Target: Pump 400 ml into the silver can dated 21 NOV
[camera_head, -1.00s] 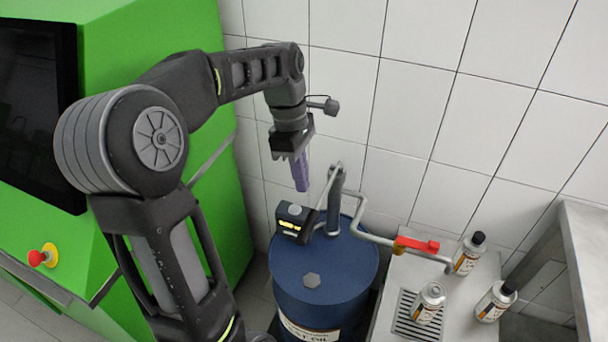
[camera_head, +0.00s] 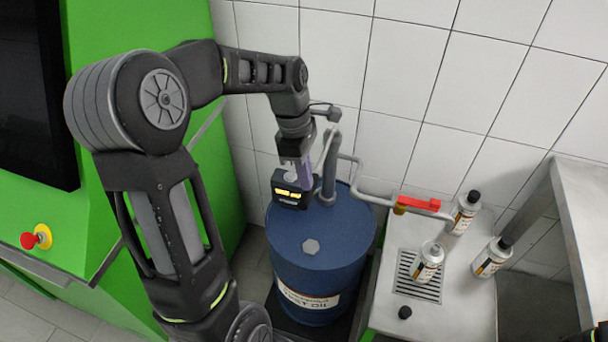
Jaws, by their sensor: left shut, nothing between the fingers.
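My left gripper (camera_head: 299,172) is shut and empty, pointing down just above or against the top of a black meter box (camera_head: 291,191) with a lit yellow display. I cannot tell if they touch. The meter sits by the grey pump (camera_head: 329,180) on the blue oil drum (camera_head: 318,236). A pipe (camera_head: 374,190) runs right to a red valve handle (camera_head: 419,204). Its outlet end is near the back can. An uncapped silver can (camera_head: 427,264) stands on the drain grate (camera_head: 417,284). Two black-capped cans (camera_head: 465,213) (camera_head: 493,258) stand behind and right. Their dates are unreadable.
A loose black cap (camera_head: 405,313) lies on the metal bench (camera_head: 465,310) in front of the grate. A green machine (camera_head: 225,190) with a red stop button (camera_head: 36,238) is at left. A metal frame (camera_head: 575,215) stands at right, and the tiled wall (camera_head: 420,90) is behind.

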